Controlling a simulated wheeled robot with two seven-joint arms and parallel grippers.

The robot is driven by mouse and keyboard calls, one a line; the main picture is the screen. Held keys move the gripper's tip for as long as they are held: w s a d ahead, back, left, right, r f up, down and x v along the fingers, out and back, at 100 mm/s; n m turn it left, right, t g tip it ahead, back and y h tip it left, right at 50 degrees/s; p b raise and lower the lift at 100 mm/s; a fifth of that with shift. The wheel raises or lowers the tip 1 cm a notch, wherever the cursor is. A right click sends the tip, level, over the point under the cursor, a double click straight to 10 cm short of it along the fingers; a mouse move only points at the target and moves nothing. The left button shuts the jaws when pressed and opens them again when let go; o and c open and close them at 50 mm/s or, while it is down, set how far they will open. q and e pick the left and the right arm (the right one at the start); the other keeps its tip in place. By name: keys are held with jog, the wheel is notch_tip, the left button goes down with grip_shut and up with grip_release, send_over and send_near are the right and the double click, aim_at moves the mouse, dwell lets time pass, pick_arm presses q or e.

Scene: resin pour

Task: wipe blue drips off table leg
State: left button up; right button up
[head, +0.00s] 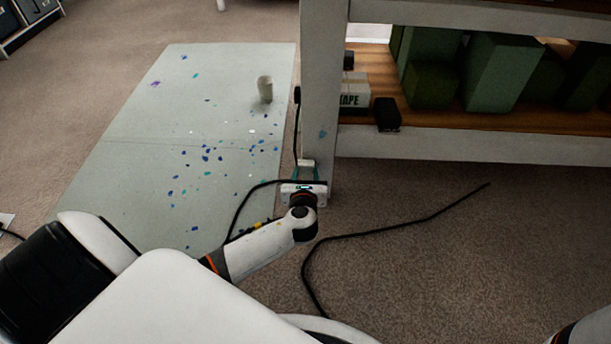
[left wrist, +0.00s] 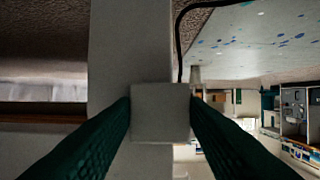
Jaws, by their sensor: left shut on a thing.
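The pale table leg (head: 320,85) stands upright at the middle of the head view. My left gripper is low at the leg's foot and shut on a small pale grey block, perhaps a wiping pad (left wrist: 160,112). In the left wrist view the green fingers grip the block on both sides. The block overlaps the leg (left wrist: 128,45) there; I cannot tell whether it touches. It hides part of the leg. My right gripper is out of view.
A pale drop sheet (head: 110,165) with blue, teal and purple spots lies left of the leg. A cup (head: 264,88) stands on it. A black cable (head: 400,227) runs over the carpet. A low shelf (head: 440,118) holds green boxes and a tape box (head: 354,100).

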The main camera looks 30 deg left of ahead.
pick_arm(q)
jog(key=shift+w+a, duration=0.2)
jog(key=shift+w, duration=0.05)
jog(key=shift+w+d+p, duration=0.3)
jog(key=shift+w+d, duration=0.2)
jog(key=shift+d, duration=0.4)
jog(key=shift+w+d+p, duration=0.25)
jog(key=shift+w+d, duration=0.25)
jog(key=shift+d, duration=0.4)
jog(key=shift+w+a+r+p, duration=0.1)
jog(key=shift+r+p, duration=0.05)
jog(key=shift+p, duration=0.25)
jog(key=shift+s+a+p, duration=0.25)
jog(key=shift+a+p, duration=0.1)
jog(key=shift+a, duration=0.15)
jog(key=shift+s+a+p, duration=0.2)
jog(key=shift+a+p, duration=0.1)
jog(key=shift+a, duration=0.15)
jog(key=shift+s+a+p, duration=0.2)
jog(key=shift+s+a, duration=0.05)
jog(key=shift+a, duration=0.3)
jog(key=shift+s+a+p, duration=0.15)
jog(key=shift+s+a, duration=0.05)
jog(key=shift+a, duration=0.3)
